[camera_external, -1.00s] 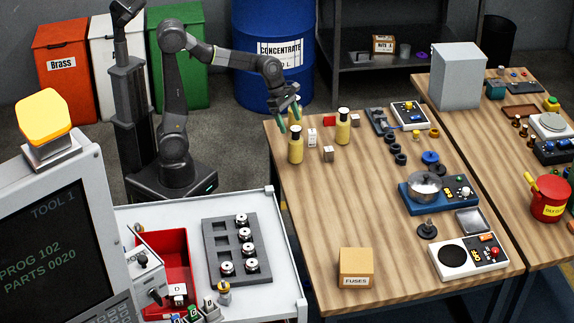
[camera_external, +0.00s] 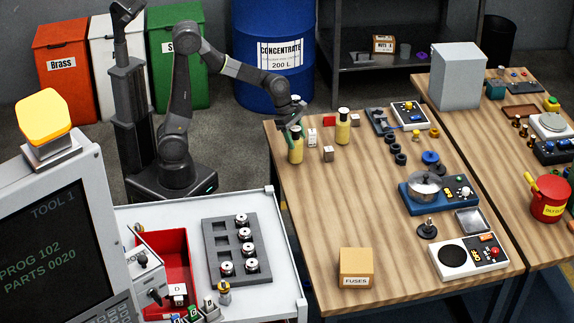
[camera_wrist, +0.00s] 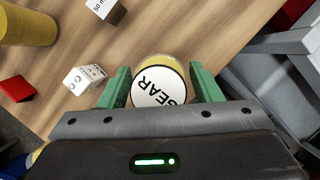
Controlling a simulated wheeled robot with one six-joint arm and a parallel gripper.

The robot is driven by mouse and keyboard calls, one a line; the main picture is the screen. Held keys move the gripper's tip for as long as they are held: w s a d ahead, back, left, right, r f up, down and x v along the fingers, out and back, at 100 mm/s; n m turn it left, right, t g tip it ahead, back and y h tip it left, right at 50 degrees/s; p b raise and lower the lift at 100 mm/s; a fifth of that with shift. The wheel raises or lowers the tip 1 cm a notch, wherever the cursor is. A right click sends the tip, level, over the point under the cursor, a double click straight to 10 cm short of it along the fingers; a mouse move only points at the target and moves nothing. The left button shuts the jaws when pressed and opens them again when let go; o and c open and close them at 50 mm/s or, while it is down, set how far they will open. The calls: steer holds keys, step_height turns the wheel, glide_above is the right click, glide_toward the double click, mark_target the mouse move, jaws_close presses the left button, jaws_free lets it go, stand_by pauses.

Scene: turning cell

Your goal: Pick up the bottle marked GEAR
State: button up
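The bottle marked GEAR (camera_wrist: 160,85) shows from above in the wrist view, with a white round top bearing the word and a yellow body. It stands between the two green fingers of my gripper (camera_wrist: 160,84). The fingers are spread on either side of it; I cannot tell whether they touch.
A white dotted block (camera_wrist: 84,79) and a red block (camera_wrist: 17,89) lie close by. A small labelled cube (camera_external: 328,154) sits right of the bottle. The wooden table (camera_external: 345,205) is bare in front, up to the FUSES box (camera_external: 356,268).

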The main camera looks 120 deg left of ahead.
steer(key=c, duration=0.7)
steer(key=shift+r, duration=0.1)
steer(key=shift+c, duration=0.2)
